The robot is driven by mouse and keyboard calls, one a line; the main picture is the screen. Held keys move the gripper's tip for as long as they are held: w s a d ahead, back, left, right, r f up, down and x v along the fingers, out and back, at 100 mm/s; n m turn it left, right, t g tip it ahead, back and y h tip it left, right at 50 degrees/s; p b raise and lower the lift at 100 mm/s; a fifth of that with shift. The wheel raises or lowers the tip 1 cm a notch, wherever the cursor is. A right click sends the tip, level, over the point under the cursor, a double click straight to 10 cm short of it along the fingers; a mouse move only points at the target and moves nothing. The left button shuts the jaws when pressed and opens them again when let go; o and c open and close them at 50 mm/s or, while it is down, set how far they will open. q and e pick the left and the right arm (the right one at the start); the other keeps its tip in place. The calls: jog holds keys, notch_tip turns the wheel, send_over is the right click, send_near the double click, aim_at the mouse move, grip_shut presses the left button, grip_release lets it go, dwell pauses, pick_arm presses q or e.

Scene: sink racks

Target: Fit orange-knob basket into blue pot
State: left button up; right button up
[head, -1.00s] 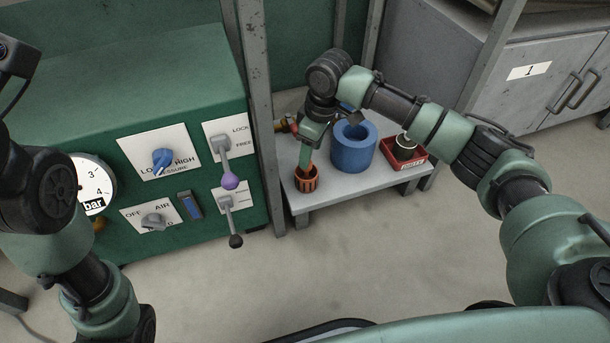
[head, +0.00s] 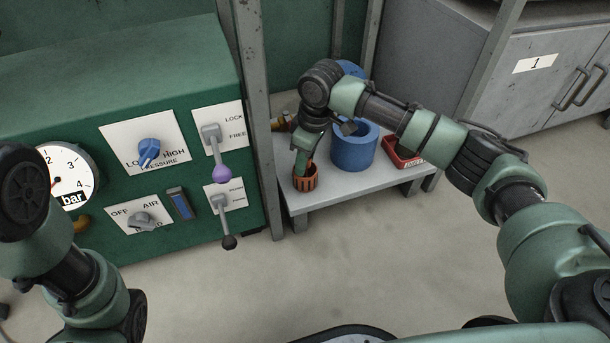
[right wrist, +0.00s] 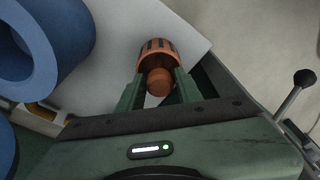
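The orange basket (head: 306,183) stands upright on the low grey shelf, near its front left corner. In the right wrist view the slotted basket (right wrist: 158,47) shows with its round orange knob (right wrist: 159,83) towards me. My right gripper (right wrist: 160,84) has one finger on each side of the knob, with narrow gaps seeming to show. In the head view the right gripper (head: 303,170) is down at the basket's top. The blue pot (head: 352,152), a thick-walled cylinder with an open top, stands right of the basket, apart from it. My left gripper is out of view.
A red tray (head: 405,162) sits right of the blue pot, partly behind my arm. Another blue object (head: 350,68) shows behind my right arm. A grey post (head: 262,130) and the green panel with levers (head: 222,172) stand close on the left.

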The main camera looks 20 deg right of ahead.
grip_shut()
dwell(1.2)
